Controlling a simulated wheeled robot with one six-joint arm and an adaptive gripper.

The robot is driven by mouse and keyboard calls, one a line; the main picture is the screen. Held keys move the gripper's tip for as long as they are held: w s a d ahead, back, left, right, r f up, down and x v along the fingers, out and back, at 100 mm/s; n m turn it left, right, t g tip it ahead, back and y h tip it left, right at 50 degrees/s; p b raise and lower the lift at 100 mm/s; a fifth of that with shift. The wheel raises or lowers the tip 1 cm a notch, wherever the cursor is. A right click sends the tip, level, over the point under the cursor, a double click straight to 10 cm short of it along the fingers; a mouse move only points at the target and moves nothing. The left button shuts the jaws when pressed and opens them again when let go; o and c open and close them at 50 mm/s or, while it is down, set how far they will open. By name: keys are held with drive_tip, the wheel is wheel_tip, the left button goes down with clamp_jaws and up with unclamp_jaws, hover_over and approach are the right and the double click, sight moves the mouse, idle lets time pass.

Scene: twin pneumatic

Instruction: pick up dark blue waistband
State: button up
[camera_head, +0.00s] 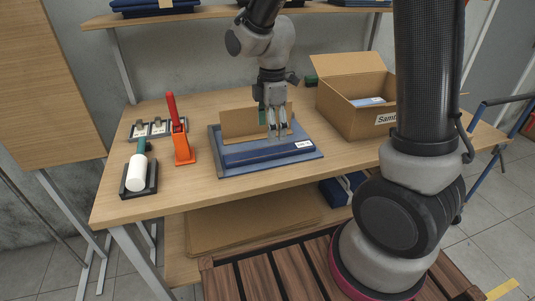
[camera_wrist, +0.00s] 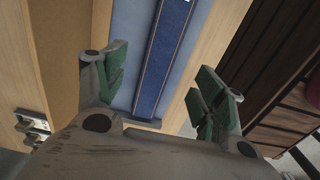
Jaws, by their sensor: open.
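The dark blue waistband (camera_head: 262,154) is a long, narrow strip lying on a blue-grey tray (camera_head: 234,169) in the middle of the table. A white label (camera_head: 303,144) shows near its right end. My gripper (camera_head: 277,134) points down above the tray, close to the waistband; the exact height gap is hard to tell. In the wrist view the waistband (camera_wrist: 163,55) runs lengthwise between my gripper's green-padded fingers (camera_wrist: 160,88). The fingers are apart and hold nothing. The waistband's near end is in view there.
A cardboard piece (camera_head: 236,123) stands upright at the tray's back. An open cardboard box (camera_head: 345,112) is to the right. An orange stand with a red handle (camera_head: 182,148) and a white roller (camera_head: 136,173) are to the left. A wooden shelf (camera_head: 215,13) runs above the table.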

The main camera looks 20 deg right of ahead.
sight(273, 150)
drive_tip(key=f, duration=0.7)
drive_tip(key=shift+s+d+f, duration=0.1)
drive_tip(key=shift+d+f, duration=0.1)
drive_tip(key=shift+f, duration=0.05)
drive_tip(key=c, duration=1.1)
